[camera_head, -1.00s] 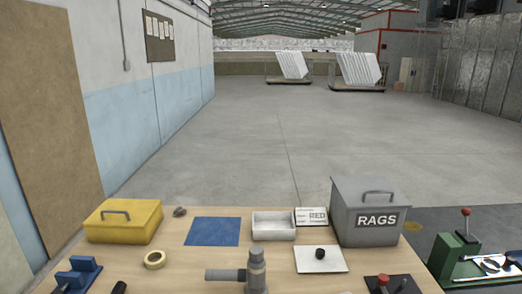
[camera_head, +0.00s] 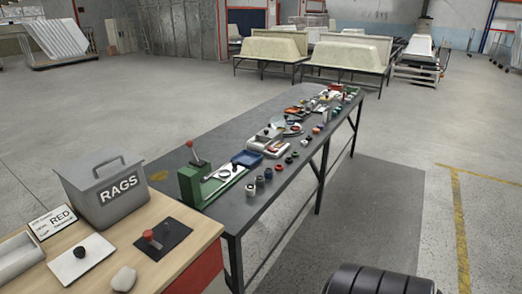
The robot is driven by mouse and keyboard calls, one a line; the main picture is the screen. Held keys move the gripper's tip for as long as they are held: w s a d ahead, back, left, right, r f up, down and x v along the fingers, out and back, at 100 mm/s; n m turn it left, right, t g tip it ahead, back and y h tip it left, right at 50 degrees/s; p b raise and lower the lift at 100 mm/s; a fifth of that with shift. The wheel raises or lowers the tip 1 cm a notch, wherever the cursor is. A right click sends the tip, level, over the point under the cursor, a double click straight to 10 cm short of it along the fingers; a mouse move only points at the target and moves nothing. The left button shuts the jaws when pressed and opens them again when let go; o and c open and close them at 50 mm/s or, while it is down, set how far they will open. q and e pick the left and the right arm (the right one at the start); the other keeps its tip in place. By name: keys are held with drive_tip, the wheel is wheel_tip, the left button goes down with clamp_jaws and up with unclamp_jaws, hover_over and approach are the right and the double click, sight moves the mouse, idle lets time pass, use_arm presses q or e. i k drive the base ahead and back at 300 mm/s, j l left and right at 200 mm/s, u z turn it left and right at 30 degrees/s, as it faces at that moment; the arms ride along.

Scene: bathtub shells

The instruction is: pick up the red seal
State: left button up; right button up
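Several small round pieces (camera_head: 268,173) in dark, blue, grey and reddish colours stand along the near edge of the long dark bench (camera_head: 262,215). One or more look reddish, but they are too small to tell which is the red seal. A white card (camera_head: 52,221) with the word RED leans beside the grey rags box on the wooden table. Neither of my grippers is in view.
The grey RAGS box (camera_head: 105,190), a black plate with a red knob (camera_head: 149,236) and a white tray (camera_head: 18,256) are on the wooden table (camera_head: 192,232). A green lever press (camera_head: 195,183) stands on the dark bench.

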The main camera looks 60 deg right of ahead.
sight(278, 167)
drive_tip(key=z, duration=2)
drive_tip(key=i+l+u, duration=0.1)
drive_tip(key=u, duration=0.85)
drive_tip(key=i+l+u, duration=0.2)
drive_tip(key=l, duration=0.2)
drive_tip(key=i+l+u, duration=0.2)
drive_tip(key=l, duration=0.2)
drive_tip(key=l+u, duration=0.2)
drive_tip(key=l, duration=0.2)
drive_tip(key=i+l+u, duration=0.15)
drive_tip(key=l, duration=0.3)
drive_tip(key=i+l+u, duration=0.2)
drive_tip(key=l, duration=0.25)
drive_tip(key=k, duration=0.1)
